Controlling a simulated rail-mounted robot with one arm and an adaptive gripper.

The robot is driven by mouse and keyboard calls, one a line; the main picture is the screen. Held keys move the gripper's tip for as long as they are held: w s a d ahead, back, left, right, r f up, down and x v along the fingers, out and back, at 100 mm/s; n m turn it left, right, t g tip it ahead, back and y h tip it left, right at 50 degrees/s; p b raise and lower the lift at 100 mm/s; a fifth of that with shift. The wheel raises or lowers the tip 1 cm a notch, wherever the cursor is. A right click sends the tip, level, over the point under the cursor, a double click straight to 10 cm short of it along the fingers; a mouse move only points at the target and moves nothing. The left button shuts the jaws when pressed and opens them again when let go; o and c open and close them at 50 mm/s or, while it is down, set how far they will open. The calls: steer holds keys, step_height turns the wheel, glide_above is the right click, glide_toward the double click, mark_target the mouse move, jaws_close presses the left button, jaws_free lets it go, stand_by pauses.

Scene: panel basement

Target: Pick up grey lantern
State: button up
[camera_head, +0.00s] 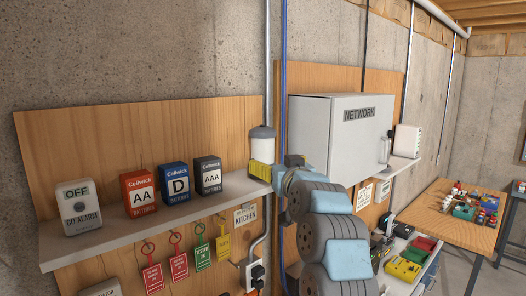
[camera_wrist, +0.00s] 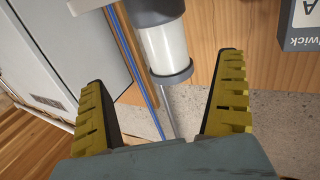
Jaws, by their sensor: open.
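The grey lantern (camera_head: 262,145) has a white cylindrical body and a grey cap. It stands upright near the right end of the upper shelf, and my gripper (camera_head: 262,172) hides its lower part in the head view. In the wrist view, which is upside down, the lantern (camera_wrist: 163,43) shows ahead between the two finger lines, slightly beyond or level with the tips. My gripper (camera_wrist: 163,75) is open, with a yellow ridged pad on each side and a gap around the lantern. I see no contact, though depth is hard to judge.
Battery boxes, the nearest labelled AAA (camera_head: 208,175), and a CO alarm (camera_head: 79,206) stand left on the shelf (camera_head: 160,222). A network cabinet (camera_head: 340,140) and blue pipe (camera_head: 283,80) are to the right. Tags (camera_head: 200,248) hang below. A wooden table (camera_head: 450,225) holds small items.

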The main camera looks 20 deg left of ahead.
mark_target(265, 155)
steer(key=shift+p+x, duration=0.95)
steer(key=shift+x, duration=2.35)
steer(key=shift+w+a+p, duration=0.35)
steer(key=shift+a, duration=0.05)
steer(key=shift+w+a+f+p, duration=0.1)
steer(key=shift+w+a+p, duration=0.4)
steer(key=shift+a, duration=0.15)
steer(key=shift+p+x, duration=0.45)
steer(key=shift+x, duration=0.9)
steer(key=shift+f, duration=0.2)
steer(key=c, duration=1.3)
